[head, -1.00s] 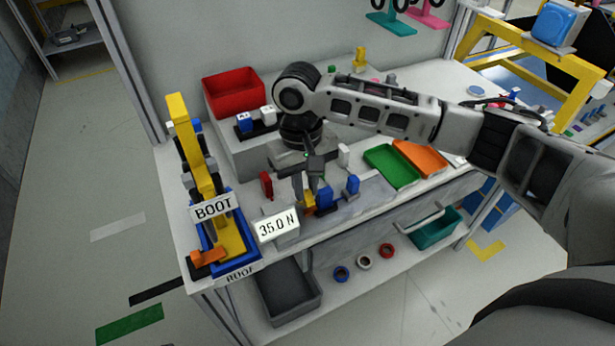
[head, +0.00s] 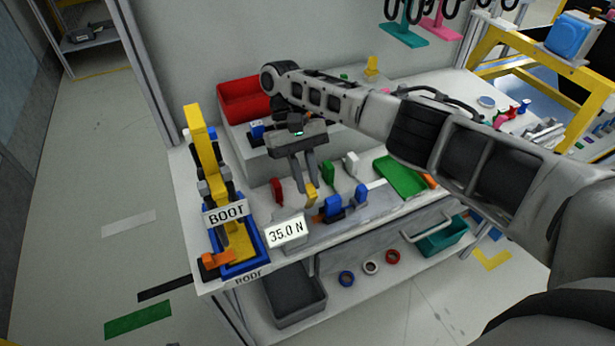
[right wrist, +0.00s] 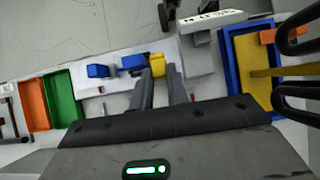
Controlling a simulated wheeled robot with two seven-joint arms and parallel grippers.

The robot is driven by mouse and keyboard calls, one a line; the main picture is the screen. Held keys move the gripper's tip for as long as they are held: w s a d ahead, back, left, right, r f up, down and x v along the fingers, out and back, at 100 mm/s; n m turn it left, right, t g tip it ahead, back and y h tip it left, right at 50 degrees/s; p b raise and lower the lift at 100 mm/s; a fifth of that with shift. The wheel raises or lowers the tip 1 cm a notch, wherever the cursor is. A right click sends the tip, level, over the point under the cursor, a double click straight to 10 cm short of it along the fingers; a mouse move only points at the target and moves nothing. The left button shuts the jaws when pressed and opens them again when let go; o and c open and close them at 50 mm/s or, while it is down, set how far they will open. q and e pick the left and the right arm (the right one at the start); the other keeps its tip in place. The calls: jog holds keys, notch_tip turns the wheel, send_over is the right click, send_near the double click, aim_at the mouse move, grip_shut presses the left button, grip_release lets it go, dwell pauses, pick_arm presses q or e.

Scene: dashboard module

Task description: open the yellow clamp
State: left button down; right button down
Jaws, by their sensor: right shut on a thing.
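The yellow clamp (head: 311,195) stands on the workbench front, in the row of coloured parts. In the head view, my right gripper (head: 306,184) comes down over it from behind and is shut on its upper yellow part. In the right wrist view, the yellow part (right wrist: 157,67) shows at the ends of my right fingers (right wrist: 163,78). The fingers hide some of it, so I cannot tell how far its lever is turned. My left gripper is not in view.
Blue parts (head: 333,207) stand close on the right; a red one (head: 277,190) is on the left. A box reading 35.0 N (head: 286,232) stands in front. The yellow BOOT stand (head: 208,165) is at left, a green tray (head: 397,178) at right.

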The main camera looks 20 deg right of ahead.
jog(key=shift+w, duration=0.1)
dwell(0.4)
jog(key=c, duration=1.4)
grip_release()
jog(key=shift+o, duration=0.2)
jog(key=shift+r, duration=0.1)
